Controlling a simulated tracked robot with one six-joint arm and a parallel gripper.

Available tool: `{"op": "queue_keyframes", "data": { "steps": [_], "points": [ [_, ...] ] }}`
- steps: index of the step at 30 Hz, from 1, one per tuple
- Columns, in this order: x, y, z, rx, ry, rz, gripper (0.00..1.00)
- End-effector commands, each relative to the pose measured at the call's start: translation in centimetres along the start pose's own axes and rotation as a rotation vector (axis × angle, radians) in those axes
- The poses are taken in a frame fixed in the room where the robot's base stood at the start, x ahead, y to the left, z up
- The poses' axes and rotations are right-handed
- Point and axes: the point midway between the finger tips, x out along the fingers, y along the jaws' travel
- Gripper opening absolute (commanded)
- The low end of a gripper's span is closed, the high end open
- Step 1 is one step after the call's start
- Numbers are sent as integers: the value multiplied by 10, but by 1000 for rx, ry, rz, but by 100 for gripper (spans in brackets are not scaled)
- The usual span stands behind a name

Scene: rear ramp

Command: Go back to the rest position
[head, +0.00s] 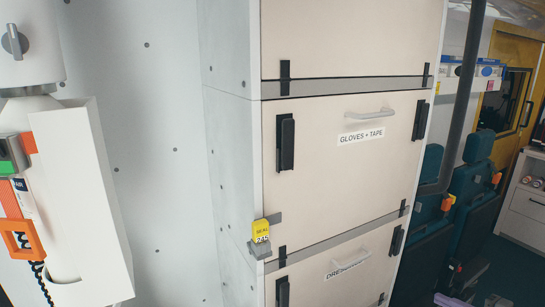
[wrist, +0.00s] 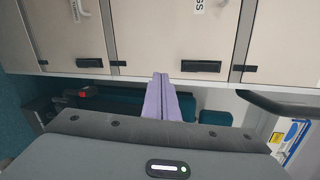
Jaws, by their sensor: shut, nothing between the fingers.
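My gripper (wrist: 161,78) shows in the wrist view as two lilac fingers pressed together, pointing up the picture. It is shut and holds nothing. The grey gripper body fills the bottom of that view. The fingertips overlap the lower edge of the pale drawer cabinet (wrist: 150,35); I cannot tell how far away the cabinet is. In the head view only a bit of lilac (head: 450,300) shows at the bottom right edge, and most of my arm is out of frame.
The cabinet has a "GLOVES + TAPE" drawer (head: 345,165) with black latches. A yellow tag (head: 261,231) sits on its corner. Dark teal seats (head: 470,210) and a dark pole (head: 460,100) stand to the right. White equipment (head: 80,200) is at the left.

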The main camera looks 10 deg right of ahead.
Motion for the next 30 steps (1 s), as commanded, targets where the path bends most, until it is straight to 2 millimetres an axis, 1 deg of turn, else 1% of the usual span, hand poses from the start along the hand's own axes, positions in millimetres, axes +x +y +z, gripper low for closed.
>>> {"op": "queue_keyframes", "data": {
  "steps": [1,4,6,11,15,21,30],
  "points": [
    [1,14,8,40,-16,40,0],
    [-2,34,25,104,-47,128,0],
    [-2,42,40,132,-69,193,0],
    [3,53,80,154,-132,358,0],
    [7,54,116,130,-183,505,0],
    [11,52,163,48,-235,696,0],
    [11,41,219,-147,-274,921,0]
  ]
}}
